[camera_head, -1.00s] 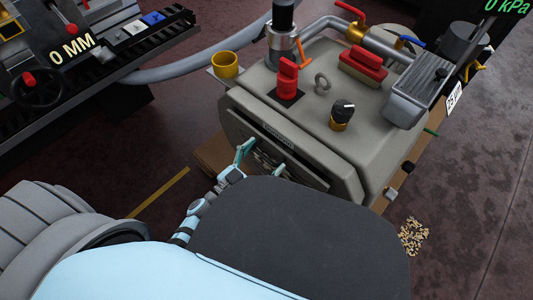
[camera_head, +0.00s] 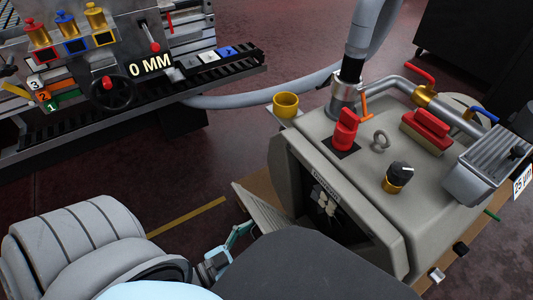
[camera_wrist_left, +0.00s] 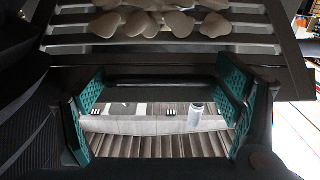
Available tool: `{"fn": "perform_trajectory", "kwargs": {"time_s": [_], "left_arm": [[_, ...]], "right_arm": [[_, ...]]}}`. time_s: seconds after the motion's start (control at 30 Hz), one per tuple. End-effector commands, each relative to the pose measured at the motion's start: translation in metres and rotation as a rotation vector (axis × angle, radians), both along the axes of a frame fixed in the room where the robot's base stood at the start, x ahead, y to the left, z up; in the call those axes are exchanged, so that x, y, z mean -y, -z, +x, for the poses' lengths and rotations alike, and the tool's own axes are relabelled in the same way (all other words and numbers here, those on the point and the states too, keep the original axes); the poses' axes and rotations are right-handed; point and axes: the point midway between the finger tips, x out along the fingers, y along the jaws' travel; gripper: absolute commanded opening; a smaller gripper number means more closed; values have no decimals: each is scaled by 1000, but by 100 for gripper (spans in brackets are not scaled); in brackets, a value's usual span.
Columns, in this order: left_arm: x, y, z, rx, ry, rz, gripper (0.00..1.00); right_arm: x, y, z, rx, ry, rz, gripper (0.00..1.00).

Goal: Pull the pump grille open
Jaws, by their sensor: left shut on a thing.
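The pump (camera_head: 350,170) is a grey-beige box with a dark opening in its front. Its grille (camera_head: 265,210) stands swung out from the front as a tilted panel, at the lower left of the opening. My left gripper (camera_head: 240,236) is at the grille's outer edge. In the left wrist view its teal fingers (camera_wrist_left: 163,92) stand on both sides of a dark bar at the slatted grille (camera_wrist_left: 130,42), and they are shut on the grille. My black forearm covers part of the pump front. My right gripper is not in view.
Pale lumps show in the opening (camera_head: 325,201) and beyond the slats in the wrist view. A red lever (camera_head: 346,128), a black knob (camera_head: 400,169) and a yellow cup (camera_head: 286,104) are on or beside the pump. A machine with a handwheel (camera_head: 110,93) stands at the left.

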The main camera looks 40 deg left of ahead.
Motion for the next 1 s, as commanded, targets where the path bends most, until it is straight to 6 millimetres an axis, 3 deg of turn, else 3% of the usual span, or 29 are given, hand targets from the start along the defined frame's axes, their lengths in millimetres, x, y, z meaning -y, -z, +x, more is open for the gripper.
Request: {"fn": "perform_trajectory", "kwargs": {"time_s": [0.47, 0.5, 0.83, 1.0], "left_arm": [[0, 5, -5, -5, 2, 4, 34], [0, 5, -5, -5, 2, 4, 90], [-2, 4, -7, 0, -2, 2, 92], [-12, 4, -33, -4, -1, 3, 92]], "right_arm": [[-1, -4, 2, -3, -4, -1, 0], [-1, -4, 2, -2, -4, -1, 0], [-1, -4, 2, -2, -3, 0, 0], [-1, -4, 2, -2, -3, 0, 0]]}}
